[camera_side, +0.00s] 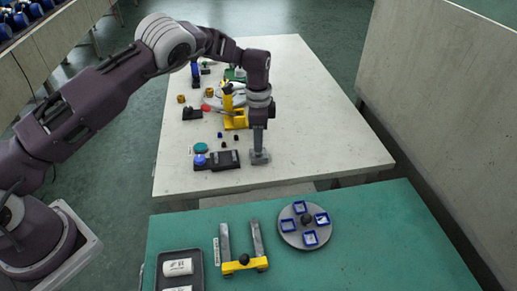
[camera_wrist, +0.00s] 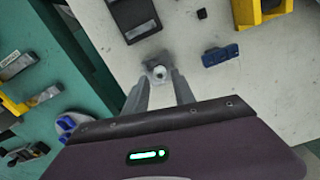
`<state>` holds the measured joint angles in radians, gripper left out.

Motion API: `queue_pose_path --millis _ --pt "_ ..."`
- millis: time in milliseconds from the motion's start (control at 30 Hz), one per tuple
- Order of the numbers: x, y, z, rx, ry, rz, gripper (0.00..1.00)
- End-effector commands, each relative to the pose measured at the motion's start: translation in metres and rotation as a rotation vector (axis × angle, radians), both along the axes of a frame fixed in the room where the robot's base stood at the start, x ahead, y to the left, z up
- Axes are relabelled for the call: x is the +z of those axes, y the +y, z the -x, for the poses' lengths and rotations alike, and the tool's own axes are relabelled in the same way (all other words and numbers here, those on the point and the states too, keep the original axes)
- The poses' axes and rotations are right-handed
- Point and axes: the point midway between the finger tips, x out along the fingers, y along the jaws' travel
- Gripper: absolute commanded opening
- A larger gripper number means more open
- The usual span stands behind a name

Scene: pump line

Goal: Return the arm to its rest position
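My gripper (camera_side: 259,148) points down over the near right part of the pale table (camera_side: 320,110). Its fingertips are at a small grey block (camera_side: 261,158) standing on the table. In the wrist view my gripper (camera_wrist: 160,82) has its two grey fingers apart, with a gap between them. The grey block, with a round pale spot on top, shows just beyond and between the tips in the wrist view (camera_wrist: 154,66). I cannot tell whether the fingers touch it. My arm reaches in from the left, bent at the elbow.
A dark device with a blue knob (camera_side: 216,160) lies left of my gripper. A yellow fixture (camera_side: 235,120) stands behind it. A green table (camera_side: 380,235) in front bears a round grey tray (camera_side: 289,238), a yellow fork-shaped fixture (camera_side: 245,264) and a black tray (camera_side: 200,270). The pale table's right side is clear.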

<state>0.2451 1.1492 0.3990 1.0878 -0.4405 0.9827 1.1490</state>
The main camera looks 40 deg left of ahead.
Motion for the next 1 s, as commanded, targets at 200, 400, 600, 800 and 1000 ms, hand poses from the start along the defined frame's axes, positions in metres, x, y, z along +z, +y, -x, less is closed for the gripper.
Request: queue_pose_path --millis 200,400,600,800,1000 --pt "0.021 0.000 0.000 -0.001 -0.002 0.001 0.31" --pt "0.022 0.000 0.000 0.000 -0.001 0.001 0.31" --pt "0.083 0.007 0.009 0.121 -0.045 0.036 0.31" --pt "0.228 0.022 0.092 0.434 -0.147 0.140 0.31" --pt "0.306 0.029 0.233 0.686 -0.264 0.220 0.31"
